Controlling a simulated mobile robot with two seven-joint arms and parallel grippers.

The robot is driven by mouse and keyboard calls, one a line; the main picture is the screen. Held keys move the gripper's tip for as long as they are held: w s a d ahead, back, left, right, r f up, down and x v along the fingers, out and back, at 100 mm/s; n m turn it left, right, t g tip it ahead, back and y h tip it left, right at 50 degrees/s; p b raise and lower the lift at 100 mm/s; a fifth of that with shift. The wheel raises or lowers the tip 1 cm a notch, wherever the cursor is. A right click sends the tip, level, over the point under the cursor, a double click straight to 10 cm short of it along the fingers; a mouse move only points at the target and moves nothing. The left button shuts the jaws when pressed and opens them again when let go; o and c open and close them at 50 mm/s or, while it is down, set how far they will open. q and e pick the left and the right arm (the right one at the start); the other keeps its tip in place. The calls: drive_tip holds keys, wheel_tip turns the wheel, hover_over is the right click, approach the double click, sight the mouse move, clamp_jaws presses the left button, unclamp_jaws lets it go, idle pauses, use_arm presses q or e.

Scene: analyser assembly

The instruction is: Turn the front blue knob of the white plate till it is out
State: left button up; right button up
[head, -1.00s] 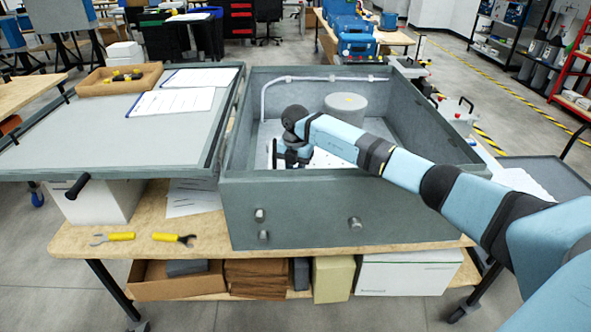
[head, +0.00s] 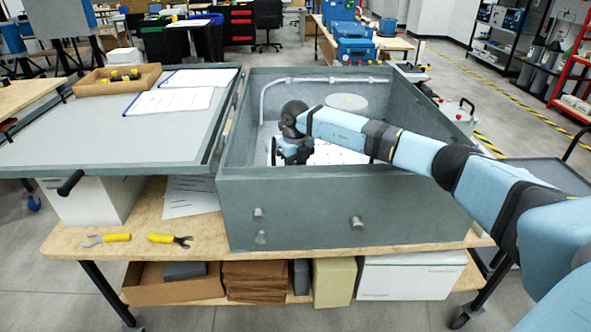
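The white plate (head: 335,155) lies inside the grey open-topped analyser box, and only a strip of it shows past my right arm and the box's front wall. I cannot make out the front blue knob; my arm or the front wall may hide it. My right gripper (head: 289,158) points down inside the box, over the left part of the plate. Its fingertips are dark and partly hidden by the front wall, so I cannot tell whether they are open or touch a knob. My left gripper is not in view.
The grey box (head: 300,215) stands on a wooden table, its walls around my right gripper. A light round cylinder (head: 346,103) stands at its back. The lid (head: 75,140) to the left bears papers and a cardboard tray (head: 118,80). Two yellow-handled tools (head: 170,239) lie in front.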

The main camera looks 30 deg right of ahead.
drive_tip(key=n, duration=0.2)
drive_tip(key=shift+n+b, duration=0.4)
drive_tip(key=n, duration=0.2)
drive_tip(key=shift+n+b, duration=0.3)
drive_tip(key=shift+b, duration=0.05)
drive_tip(key=shift+n, duration=0.5)
drive_tip(key=o, duration=0.9)
drive_tip(key=shift+o, duration=0.2)
